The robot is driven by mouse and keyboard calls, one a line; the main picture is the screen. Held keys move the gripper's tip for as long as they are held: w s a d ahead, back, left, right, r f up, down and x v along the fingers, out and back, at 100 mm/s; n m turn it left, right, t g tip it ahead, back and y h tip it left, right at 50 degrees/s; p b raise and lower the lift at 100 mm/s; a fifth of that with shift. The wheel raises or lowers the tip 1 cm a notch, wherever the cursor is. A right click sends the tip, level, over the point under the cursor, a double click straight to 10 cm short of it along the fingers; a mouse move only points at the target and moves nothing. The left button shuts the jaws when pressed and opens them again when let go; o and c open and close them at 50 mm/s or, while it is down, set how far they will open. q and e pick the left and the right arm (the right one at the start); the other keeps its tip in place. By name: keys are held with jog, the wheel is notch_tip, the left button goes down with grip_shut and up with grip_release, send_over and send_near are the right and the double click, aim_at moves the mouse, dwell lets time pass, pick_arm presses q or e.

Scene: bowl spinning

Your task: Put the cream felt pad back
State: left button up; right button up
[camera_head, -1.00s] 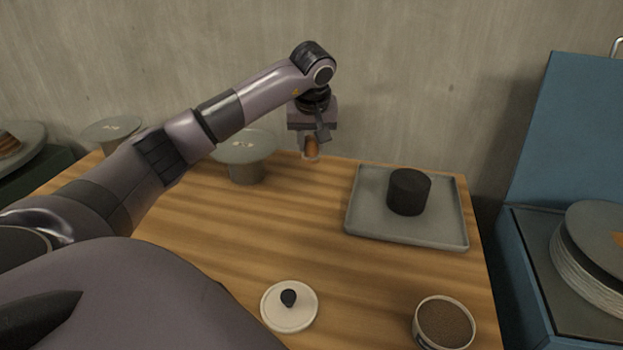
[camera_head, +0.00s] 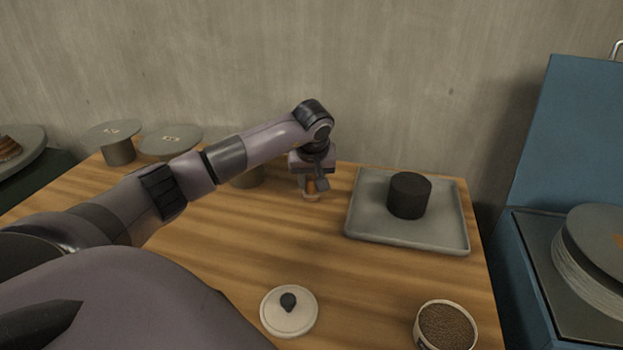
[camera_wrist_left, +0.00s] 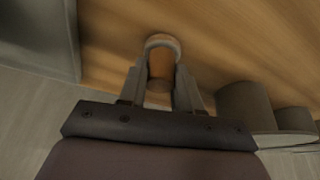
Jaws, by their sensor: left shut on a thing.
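My left gripper (camera_head: 311,187) is shut on a small piece with an orange-brown grip and a pale cream end, which looks like the cream felt pad (camera_head: 310,197). It hangs upright, pale end down, over the far part of the wooden table, left of the grey tray. In the left wrist view the fingers (camera_wrist_left: 160,88) clasp its brown grip, and the pale rounded end of the pad (camera_wrist_left: 162,40) shows against the wood. I cannot tell whether it touches the table. My right gripper is not in view.
Several grey disc-topped stands (camera_head: 170,140) line the back left, one partly behind my arm. The grey tray (camera_head: 362,215) holds a black cylinder (camera_head: 409,195). A cream knobbed lid (camera_head: 289,318) and a tin of brown grains (camera_head: 446,326) lie in front. The table's middle (camera_head: 270,240) is clear.

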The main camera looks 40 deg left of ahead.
pick_arm(q)
jog(key=o, duration=0.9)
jog(key=shift+f, duration=0.1)
jog(key=shift+o, duration=0.2)
jog(key=v, duration=1.2)
jog(key=shift+p, duration=0.45)
jog(key=shift+a+r, duration=0.1)
jog(key=shift+r, duration=0.1)
